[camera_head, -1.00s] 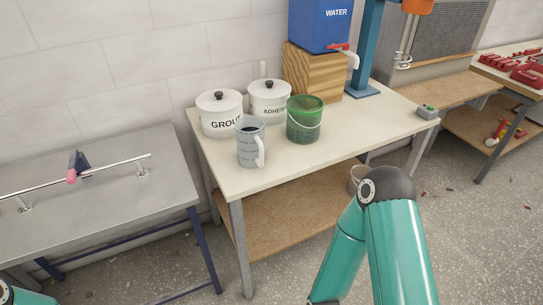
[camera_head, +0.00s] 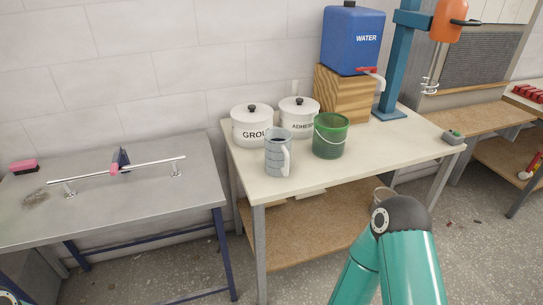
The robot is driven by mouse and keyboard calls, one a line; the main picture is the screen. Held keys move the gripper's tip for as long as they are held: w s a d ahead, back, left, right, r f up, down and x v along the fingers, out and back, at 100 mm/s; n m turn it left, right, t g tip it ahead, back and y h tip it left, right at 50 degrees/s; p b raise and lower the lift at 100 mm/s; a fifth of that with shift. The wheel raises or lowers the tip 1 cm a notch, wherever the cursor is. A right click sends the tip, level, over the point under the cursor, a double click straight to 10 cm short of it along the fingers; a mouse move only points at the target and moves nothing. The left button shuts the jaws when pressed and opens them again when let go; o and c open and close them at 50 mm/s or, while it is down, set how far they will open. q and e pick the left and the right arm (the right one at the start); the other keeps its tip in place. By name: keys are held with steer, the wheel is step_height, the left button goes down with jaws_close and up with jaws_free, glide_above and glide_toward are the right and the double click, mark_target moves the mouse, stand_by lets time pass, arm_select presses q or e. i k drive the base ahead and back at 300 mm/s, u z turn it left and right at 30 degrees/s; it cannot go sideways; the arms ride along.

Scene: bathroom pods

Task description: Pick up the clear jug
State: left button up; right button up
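The clear jug (camera_head: 278,154) stands upright on the pale worktop, near its front left corner. It is greyish and see-through, with dark markings and a handle on its right side. A teal arm of mine reaches in at the lower right, in front of the table, but its gripper is out of view. Only a small piece of my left arm shows at the bottom left corner. No gripper is near the jug.
Two white lidded pots (camera_head: 252,126) stand behind the jug, and a green bucket (camera_head: 330,136) is close on its right. A blue water container (camera_head: 352,42) sits on a wooden block (camera_head: 341,96). A metal bench (camera_head: 110,205) with a rail is at the left.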

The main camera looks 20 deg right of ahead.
mark_target(280, 157)
steer(key=i, duration=0.85)
steer(key=z, duration=0.05)
